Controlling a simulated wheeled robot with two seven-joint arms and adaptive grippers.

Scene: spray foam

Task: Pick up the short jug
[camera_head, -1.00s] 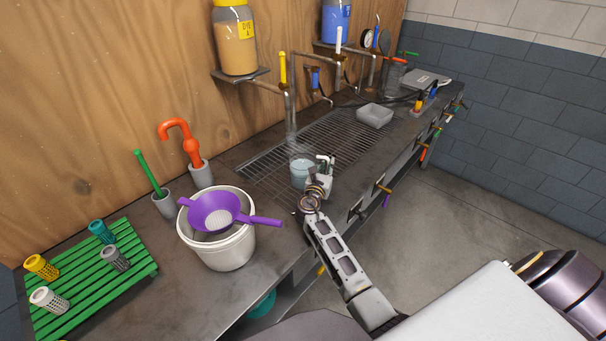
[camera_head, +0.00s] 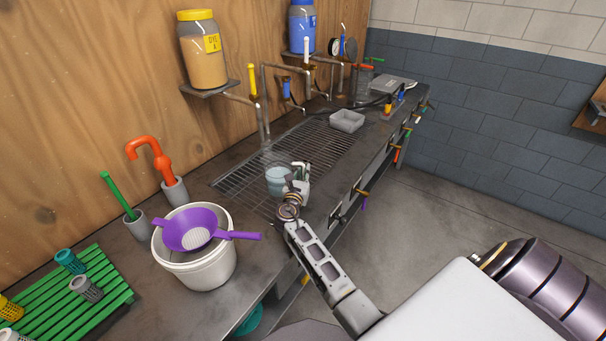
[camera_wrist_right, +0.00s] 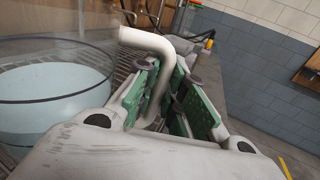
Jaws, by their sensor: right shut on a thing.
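The short jug (camera_head: 279,181) is clear, with pale blue liquid in it, and it stands upright at the near end of the metal grate. In the right wrist view the jug (camera_wrist_right: 50,105) fills the left side, and its cream handle (camera_wrist_right: 150,42) runs down between the green finger pads. My right gripper (camera_head: 301,176) is shut on this handle, at the jug's right side. I cannot tell whether the jug's base touches the grate. My left gripper is not in view.
A white bucket (camera_head: 205,268) with a purple strainer (camera_head: 190,229) across its top stands left of the jug. A grey tray (camera_head: 347,121) sits farther back on the grate (camera_head: 310,150). Taps and pipes line the wall. A green rack (camera_head: 65,305) is at the lower left.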

